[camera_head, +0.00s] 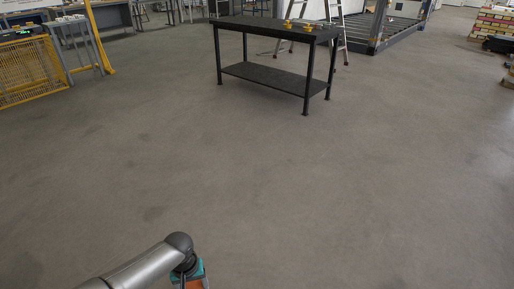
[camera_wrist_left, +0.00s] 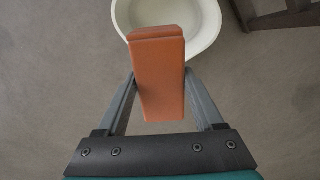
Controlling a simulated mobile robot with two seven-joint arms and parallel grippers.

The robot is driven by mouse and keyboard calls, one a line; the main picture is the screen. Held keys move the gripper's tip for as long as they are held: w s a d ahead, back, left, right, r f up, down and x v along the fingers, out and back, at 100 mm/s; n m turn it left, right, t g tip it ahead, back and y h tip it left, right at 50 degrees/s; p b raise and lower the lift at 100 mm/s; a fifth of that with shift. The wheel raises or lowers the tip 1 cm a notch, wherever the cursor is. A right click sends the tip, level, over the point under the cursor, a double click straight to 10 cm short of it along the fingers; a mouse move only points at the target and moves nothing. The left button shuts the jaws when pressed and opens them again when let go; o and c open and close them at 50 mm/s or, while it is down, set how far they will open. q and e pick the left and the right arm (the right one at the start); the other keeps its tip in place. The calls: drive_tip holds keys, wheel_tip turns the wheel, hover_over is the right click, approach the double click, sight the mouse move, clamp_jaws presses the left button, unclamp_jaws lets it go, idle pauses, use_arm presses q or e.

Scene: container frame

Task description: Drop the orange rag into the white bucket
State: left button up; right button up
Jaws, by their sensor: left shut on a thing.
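The orange rag (camera_wrist_left: 158,80) is a folded, upright block between the fingers of my left gripper (camera_wrist_left: 160,76) in the left wrist view. The gripper is shut on it. In the head view my left gripper (camera_head: 189,272) is at the bottom edge, with a sliver of orange below it. The white bucket (camera_wrist_left: 203,22) is at the top of the left wrist view, beyond and apparently below the rag. The rag's far end overlaps the bucket's near rim in the picture; the height between them is unclear. The bucket is not visible in the head view. My right gripper is not in view.
A black two-level table (camera_head: 262,72) stands at the back, with yellow items on top and a ladder (camera_head: 341,30) behind it. A yellow mesh fence (camera_head: 28,72) is at the left. A dark structure (camera_wrist_left: 280,18) lies right of the bucket. The middle floor is clear.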

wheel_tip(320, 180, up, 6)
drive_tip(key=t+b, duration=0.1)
drive_tip(key=b, duration=0.6)
use_arm(q)
drive_tip(key=s+a+f+b, duration=0.1)
drive_tip(key=s+f+b, duration=0.1)
drive_tip(key=f, duration=0.9)
drive_tip(key=s+a+f+b, duration=0.2)
drive_tip(key=s+f+b, duration=0.1)
drive_tip(key=f, duration=0.8)
drive_tip(key=shift+s+a+f+b, duration=0.15)
drive_tip(key=shift+f+b, duration=0.15)
drive_tip(key=shift+b, duration=0.05)
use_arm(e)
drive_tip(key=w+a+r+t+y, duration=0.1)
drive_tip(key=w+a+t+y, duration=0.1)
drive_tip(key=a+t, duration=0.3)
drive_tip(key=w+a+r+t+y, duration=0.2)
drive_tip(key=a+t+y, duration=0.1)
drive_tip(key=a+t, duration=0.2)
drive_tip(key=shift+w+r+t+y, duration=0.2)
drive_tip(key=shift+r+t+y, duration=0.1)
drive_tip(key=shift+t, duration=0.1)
use_arm(q)
drive_tip(key=o, duration=1.5)
drive_tip(key=shift+o, duration=0.2)
